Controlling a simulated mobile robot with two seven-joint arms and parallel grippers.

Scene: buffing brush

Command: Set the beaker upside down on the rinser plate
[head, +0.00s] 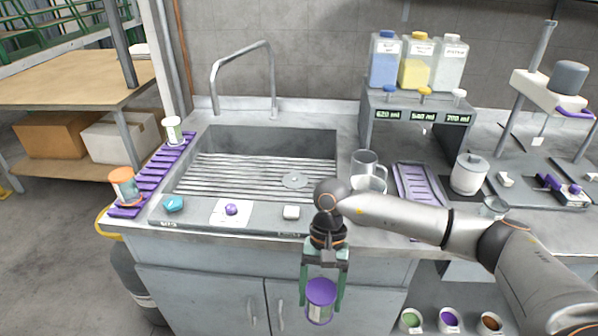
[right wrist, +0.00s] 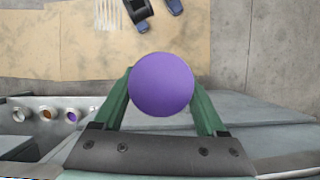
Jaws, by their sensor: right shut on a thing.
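My right gripper (head: 322,285) is shut on a beaker (head: 320,300) with a purple round end facing up and a pale labelled side. It hangs in front of the sink cabinet, below counter height. In the right wrist view the purple end (right wrist: 161,84) sits between the green fingers (right wrist: 160,100); the beaker's lower end is hidden there. The rinser plate appears to be the small round grey disc (head: 294,180) on the ribbed floor of the sink, up and left of my gripper. Nothing stands on it. My left gripper is out of view.
A tall faucet (head: 243,75) arches behind the sink (head: 255,140). A purple rack (head: 152,180) at the left holds an orange-topped container (head: 124,186) and a white one (head: 173,130). A glass jug (head: 366,165) stands right of the sink. Small items line the front rim.

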